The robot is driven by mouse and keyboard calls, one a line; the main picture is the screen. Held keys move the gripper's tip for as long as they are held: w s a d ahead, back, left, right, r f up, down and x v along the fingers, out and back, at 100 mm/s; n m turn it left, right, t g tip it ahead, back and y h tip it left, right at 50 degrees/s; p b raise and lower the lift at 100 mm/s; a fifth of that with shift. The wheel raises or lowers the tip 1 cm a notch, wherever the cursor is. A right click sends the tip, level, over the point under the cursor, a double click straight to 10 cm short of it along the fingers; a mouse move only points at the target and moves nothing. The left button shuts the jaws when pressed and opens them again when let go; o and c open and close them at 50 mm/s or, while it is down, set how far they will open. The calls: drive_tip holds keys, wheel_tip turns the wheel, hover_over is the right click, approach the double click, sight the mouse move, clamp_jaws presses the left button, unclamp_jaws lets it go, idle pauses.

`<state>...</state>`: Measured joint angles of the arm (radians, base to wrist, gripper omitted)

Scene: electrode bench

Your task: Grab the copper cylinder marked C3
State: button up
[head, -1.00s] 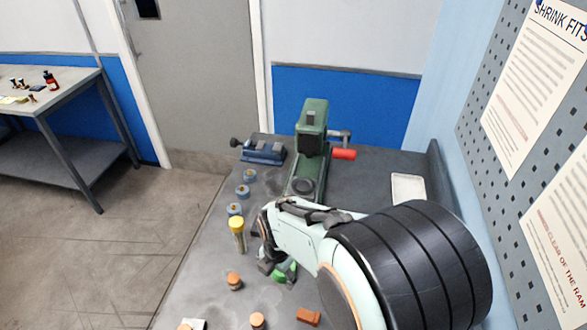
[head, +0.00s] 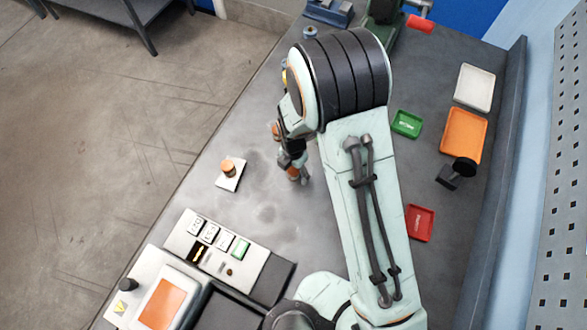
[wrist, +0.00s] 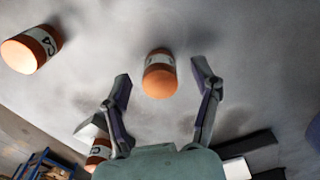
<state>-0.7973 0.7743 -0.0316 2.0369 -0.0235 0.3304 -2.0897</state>
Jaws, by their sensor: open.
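A copper cylinder with a white label band (wrist: 159,75) stands between the spread fingers of my gripper (wrist: 160,82) in the wrist view. Its mark is too small to read. My gripper is open, with a gap on both sides of it. Another copper cylinder, marked C4 (wrist: 32,48), is at upper left there. A third (wrist: 98,152) is partly hidden by the left finger. In the head view, my gripper (head: 294,167) is low over the bench around a copper cylinder (head: 293,174). One more (head: 276,131) shows partly behind my gripper, and another (head: 228,169) is on a white card.
Green (head: 407,123), orange (head: 463,137), white (head: 475,87) and red (head: 419,223) trays lie on the right of the bench. A dark stand (head: 457,172) is near them. A panel with labelled tiles (head: 217,250) lies at front left. The bench beside the carded cylinder is clear.

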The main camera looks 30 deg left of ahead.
clamp_jaws()
